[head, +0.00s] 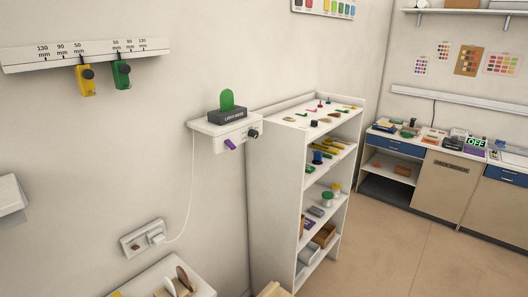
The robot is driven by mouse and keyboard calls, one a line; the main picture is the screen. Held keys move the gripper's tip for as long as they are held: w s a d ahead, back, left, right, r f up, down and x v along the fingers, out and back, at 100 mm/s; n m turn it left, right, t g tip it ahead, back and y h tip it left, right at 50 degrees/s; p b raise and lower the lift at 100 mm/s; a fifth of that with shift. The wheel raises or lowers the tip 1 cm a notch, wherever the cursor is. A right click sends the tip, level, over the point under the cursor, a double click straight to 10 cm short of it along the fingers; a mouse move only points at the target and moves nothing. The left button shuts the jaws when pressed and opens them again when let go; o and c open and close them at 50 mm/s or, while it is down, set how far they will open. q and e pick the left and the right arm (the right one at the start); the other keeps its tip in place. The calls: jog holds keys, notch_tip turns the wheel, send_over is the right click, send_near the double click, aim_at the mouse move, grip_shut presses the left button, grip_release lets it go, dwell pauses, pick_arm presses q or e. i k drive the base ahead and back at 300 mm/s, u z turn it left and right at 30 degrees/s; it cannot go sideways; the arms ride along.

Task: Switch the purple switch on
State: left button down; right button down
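A small purple lever (230,143) sticks out at a tilt from the front of a small white wall shelf (212,132). A black knob (253,134) is beside it on the right. Far off on the counter at the right, a display reading OFF (475,142) stands above a small purple block (473,151). It is too small to tell whether that block is a switch. Neither of my grippers is in view.
A dark labelled box with a green rounded piece (227,101) stands on the wall shelf. A white shelving unit (270,165) is just right of it. A cord runs to a wall socket (145,238). Open floor (385,250) lies before the counter (440,190).

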aim_at(231, 146)
jog(key=z, duration=0.35)
jog(key=i, duration=0.35)
jog(key=z, duration=0.35)
